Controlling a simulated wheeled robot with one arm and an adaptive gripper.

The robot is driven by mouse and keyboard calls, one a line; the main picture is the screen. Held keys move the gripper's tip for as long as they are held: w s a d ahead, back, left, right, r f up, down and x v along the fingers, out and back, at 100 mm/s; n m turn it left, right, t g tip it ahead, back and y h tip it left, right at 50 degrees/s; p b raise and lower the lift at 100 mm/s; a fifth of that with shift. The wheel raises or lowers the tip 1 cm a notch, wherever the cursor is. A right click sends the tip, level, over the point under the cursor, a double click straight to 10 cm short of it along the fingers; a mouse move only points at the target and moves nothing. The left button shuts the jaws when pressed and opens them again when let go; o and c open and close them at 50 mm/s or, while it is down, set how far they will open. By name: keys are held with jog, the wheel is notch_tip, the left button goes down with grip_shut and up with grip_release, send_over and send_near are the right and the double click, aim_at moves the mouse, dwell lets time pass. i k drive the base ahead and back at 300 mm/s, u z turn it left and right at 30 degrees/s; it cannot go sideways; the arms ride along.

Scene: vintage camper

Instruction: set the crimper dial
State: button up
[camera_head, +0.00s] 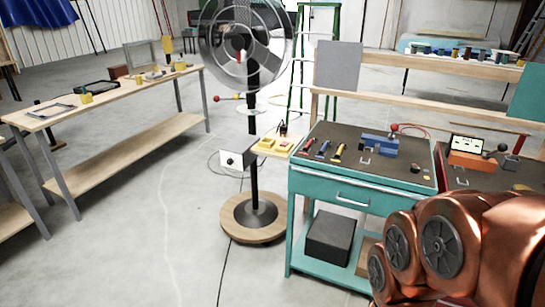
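No part is plainly marked as the crimper dial. On the teal cart's dark top (345,172) sits a blue bench device (380,145) with a red-ball lever (394,128) beside it. To its right, an orange device (470,153) carries a white display face with dark marks and has a dark-knobbed lever. These are too small to tell which has the dial. A pale box with a dark round knob (237,160) is fixed to the fan's post. My orange arm links fill the lower right; my gripper is out of view.
A tall fan (254,205) on a round wooden base stands left of the cart. Hand tools (322,148) lie on the cart; a black box (331,238) sits on its lower shelf. A wooden workbench (125,152) stands left. The floor between is open, with thin cables.

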aim_at(414, 169)
jog(key=u, duration=0.25)
jog(key=i, duration=1.2)
jog(key=z, duration=1.15)
